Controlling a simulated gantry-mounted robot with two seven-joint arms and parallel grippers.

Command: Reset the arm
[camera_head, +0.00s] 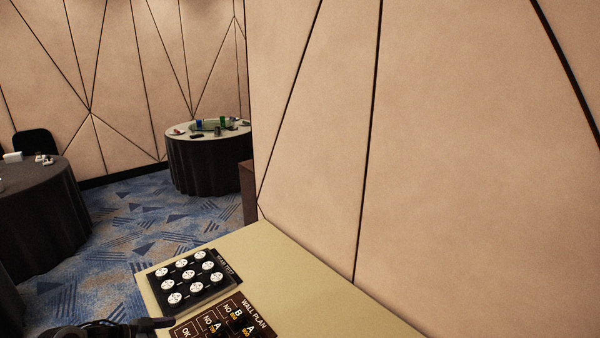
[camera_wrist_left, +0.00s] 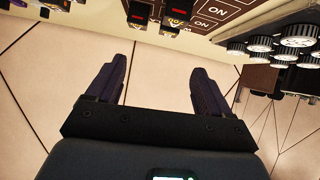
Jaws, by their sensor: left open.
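My left gripper (camera_head: 160,323) shows only in part at the bottom left of the head view, with a dark finger beside the panels on the beige counter. In the left wrist view its two purple-black fingers (camera_wrist_left: 161,66) stand apart, with nothing between them. The wrist view looks past them to the patterned wall, and the panels appear along its top edge, apart from the fingers. My right gripper is in neither view.
A black panel with several white round knobs (camera_head: 189,275) lies on the beige counter (camera_head: 300,290). The brown "WALL PLAN" panel (camera_head: 186,331) is beside it. A beige wall (camera_head: 440,150) borders the counter. Two round cloth-covered tables (camera_head: 205,165) stand farther off on blue carpet.

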